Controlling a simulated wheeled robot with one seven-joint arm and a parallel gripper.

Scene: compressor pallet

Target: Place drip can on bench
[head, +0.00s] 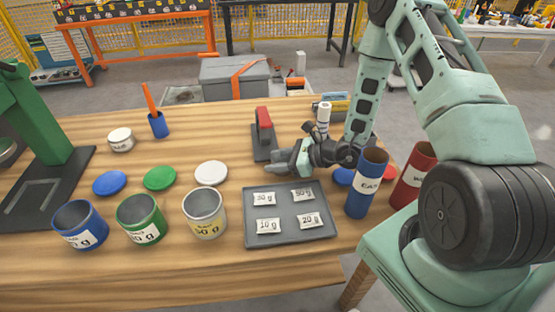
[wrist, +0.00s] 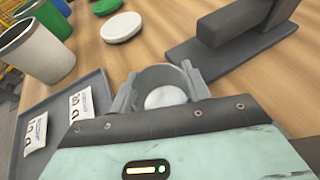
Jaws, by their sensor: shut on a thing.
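My gripper (head: 283,162) is low over the wooden bench (head: 180,258), behind the grey tray and in front of a red-handled stand. In the wrist view my gripper (wrist: 158,78) is shut on a small grey round can, the drip can (wrist: 150,75). Its open top shows a pale round inside. In the head view the can is mostly hidden by the fingers. I cannot tell whether its base touches the bench.
A grey tray (head: 252,236) with several labelled sachets lies in front. A blue tube (head: 363,195) and red tube (head: 412,180) stand right. The red-handled stand (head: 264,135) is close behind.

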